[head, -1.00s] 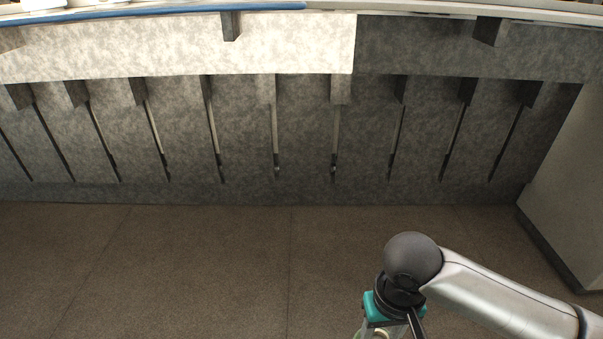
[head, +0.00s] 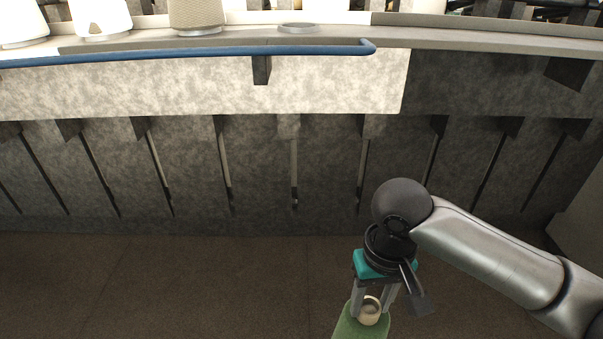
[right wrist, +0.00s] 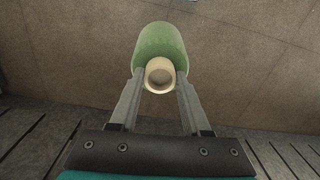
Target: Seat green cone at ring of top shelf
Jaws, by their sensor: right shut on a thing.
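The green cone (head: 358,328) hangs from my right gripper (head: 373,305) at the bottom of the head view, low in front of the machine. My right gripper is shut on the cone near its pale tube end. In the right wrist view the green cone (right wrist: 160,45) sits between the fingertips (right wrist: 160,78), its pale round tube mouth facing the camera. A flat grey ring (head: 297,28) lies empty on the top shelf (head: 340,36) in the head view. My left gripper is out of view.
A tan cone (head: 196,14) and white cones (head: 100,15) stand on the shelf left of the ring. A blue rail (head: 200,53) runs along the shelf's front edge. Slotted grey panels (head: 260,160) lie below. The floor (head: 180,285) is clear.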

